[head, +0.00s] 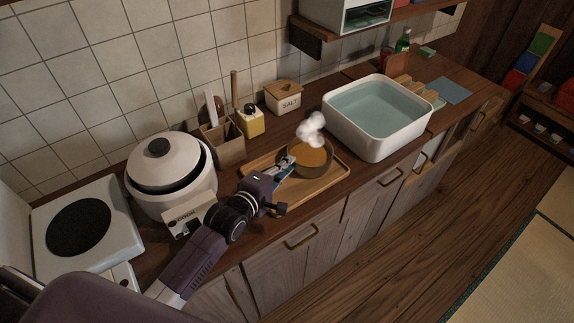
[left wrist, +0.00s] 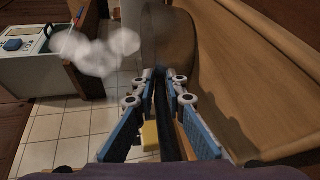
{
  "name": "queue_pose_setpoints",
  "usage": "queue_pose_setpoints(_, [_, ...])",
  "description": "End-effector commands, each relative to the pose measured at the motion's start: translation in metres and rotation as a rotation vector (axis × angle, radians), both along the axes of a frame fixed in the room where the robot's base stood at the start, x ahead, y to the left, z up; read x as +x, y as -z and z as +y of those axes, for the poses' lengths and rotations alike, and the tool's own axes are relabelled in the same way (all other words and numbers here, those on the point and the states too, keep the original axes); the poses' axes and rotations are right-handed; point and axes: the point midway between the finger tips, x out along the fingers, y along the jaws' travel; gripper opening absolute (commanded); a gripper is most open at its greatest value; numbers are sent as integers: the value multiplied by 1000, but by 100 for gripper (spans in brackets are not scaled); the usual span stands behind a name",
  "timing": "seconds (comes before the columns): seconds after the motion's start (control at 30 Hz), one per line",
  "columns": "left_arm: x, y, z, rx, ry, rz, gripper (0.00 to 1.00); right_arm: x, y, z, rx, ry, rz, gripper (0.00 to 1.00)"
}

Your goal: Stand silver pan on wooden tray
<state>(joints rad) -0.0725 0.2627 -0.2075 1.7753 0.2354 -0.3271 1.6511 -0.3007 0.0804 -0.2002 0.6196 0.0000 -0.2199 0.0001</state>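The silver pan (head: 325,170), full of orange-brown soup and giving off white steam, is upright at the right part of the wooden tray (head: 282,197). I cannot tell whether its base touches the tray. My left gripper (head: 287,162) is at the pan's left side. In the left wrist view, its blue-padded fingers (left wrist: 159,88) are closed around the pan's dark handle, with the pan's wall (left wrist: 168,40) beyond and the tray (left wrist: 240,75) at the right. The gripper covers the handle in the head view. My right gripper is not in view.
A white rice cooker (head: 165,175) stands left of the tray, with a stove (head: 85,225) beyond it. A white basin of water (head: 375,118) is close on the right. A utensil box (head: 222,145), yellow block (head: 250,122) and salt box (head: 283,98) line the wall.

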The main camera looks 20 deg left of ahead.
Motion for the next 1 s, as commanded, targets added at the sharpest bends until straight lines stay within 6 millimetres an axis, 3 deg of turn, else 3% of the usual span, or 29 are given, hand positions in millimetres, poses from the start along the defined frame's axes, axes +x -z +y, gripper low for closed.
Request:
queue_pose_setpoints(0.17, [0,1,0,0,-1,2,29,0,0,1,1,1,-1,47])
queue_pose_setpoints(0.57, [-5,-3,1,1,-1,2,29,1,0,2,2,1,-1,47])
queue_pose_setpoints(1.0, [-77,-21,19,1,0,4,29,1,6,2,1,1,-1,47])
